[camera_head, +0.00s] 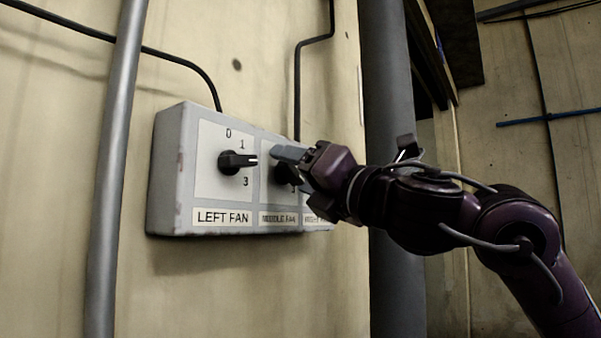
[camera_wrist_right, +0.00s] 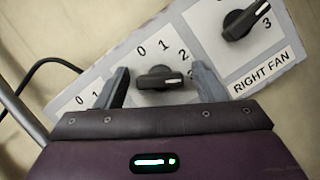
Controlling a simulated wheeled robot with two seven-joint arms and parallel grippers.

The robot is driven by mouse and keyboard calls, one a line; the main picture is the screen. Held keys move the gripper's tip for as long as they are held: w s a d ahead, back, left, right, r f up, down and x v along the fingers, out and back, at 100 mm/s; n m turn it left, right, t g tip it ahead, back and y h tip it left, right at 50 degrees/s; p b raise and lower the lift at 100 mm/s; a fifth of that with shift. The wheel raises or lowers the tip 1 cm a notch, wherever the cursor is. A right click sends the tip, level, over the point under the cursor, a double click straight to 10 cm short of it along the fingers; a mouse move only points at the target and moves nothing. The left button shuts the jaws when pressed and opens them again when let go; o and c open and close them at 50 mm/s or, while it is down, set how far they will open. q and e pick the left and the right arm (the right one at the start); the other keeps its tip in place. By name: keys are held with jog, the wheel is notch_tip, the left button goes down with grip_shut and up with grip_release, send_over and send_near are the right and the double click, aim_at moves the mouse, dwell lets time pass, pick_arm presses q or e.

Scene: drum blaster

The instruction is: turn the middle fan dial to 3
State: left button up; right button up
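The middle fan dial (camera_wrist_right: 158,79) is a black knob on a grey control box (camera_head: 170,170). In the wrist view its white mark faces right, just below the numeral 2; the 3 is not clearly seen, perhaps behind a finger. My right gripper (camera_wrist_right: 163,84) is open, its two grey fingers on either side of the knob with a gap showing at each side. In the head view my right gripper (camera_head: 290,162) covers most of the middle dial's face. My left gripper is in neither view.
The left fan dial (camera_head: 236,161) points right, and the right fan dial (camera_wrist_right: 246,20) sits beside the middle one. A grey vertical pipe (camera_head: 113,170) stands left of the box. Black cables (camera_head: 298,80) run down the wall to the box.

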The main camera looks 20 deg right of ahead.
jog(key=b+v, duration=0.4)
jog(key=v, duration=0.3)
jog(key=shift+s+f, duration=0.15)
jog(key=shift+s, duration=0.2)
jog(key=shift+d, duration=0.1)
dwell(0.3)
